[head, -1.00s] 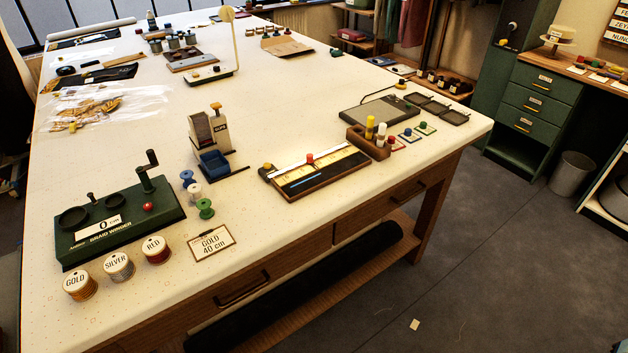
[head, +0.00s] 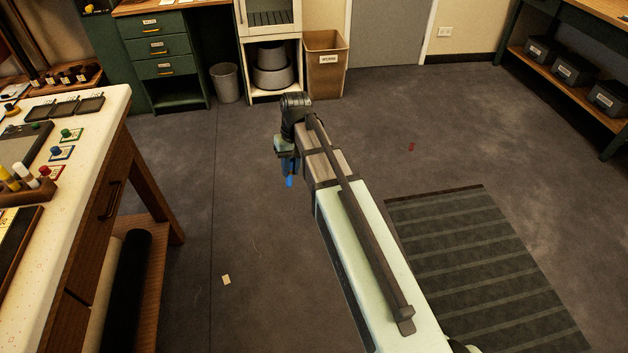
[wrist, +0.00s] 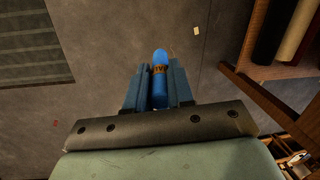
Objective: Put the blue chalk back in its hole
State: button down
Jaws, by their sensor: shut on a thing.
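My gripper (head: 287,168) hangs over the bare floor, to the right of the table. It is shut on the blue chalk (head: 289,182), whose blue end shows below the fingers. In the wrist view the chalk (wrist: 160,58) sits between the two fingers (wrist: 160,72), with a gold-coloured band around it. The wooden chalk block (head: 36,190) is at the left edge of the head view, on the table, with a yellow and a white chalk standing in it. It is well away from my gripper. Its holes cannot be made out.
Small red (head: 50,172), blue (head: 62,152) and green (head: 71,134) cards with knobs lie beside the block. The table edge (head: 108,150) and a lower shelf with a black roll (head: 122,290) lie between. Open floor surrounds my gripper; a striped mat (head: 480,270) is at right.

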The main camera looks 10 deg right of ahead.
jog(key=w+a+r+n, duration=0.2)
jog(key=w+a+r, duration=0.15)
jog(key=a, duration=0.95)
jog(key=w+a+r+n+h, duration=0.15)
jog(key=a+r, duration=0.35)
jog(key=a, duration=0.7)
jog(key=w+a+r+n+y, duration=0.1)
jog(key=w+a+r+n, duration=0.2)
jog(key=a, duration=1)
jog(key=s+a+r+n, duration=0.1)
jog(key=s+a+r, duration=0.4)
jog(key=a, duration=0.7)
jog(key=s+a+r+n, duration=0.1)
jog(key=s+a+r, duration=0.4)
jog(key=a, duration=0.7)
jog(key=s+a+r+n+t, duration=0.1)
jog(key=s+a+r, duration=0.4)
jog(key=a, duration=0.7)
jog(key=shift+r+h, duration=0.45)
jog(key=shift+r, duration=0.4)
jog(key=shift+a+f, duration=0.1)
jog(key=shift+f, duration=0.05)
jog(key=shift+f, duration=2.75)
jog(key=shift+f, duration=1.6)
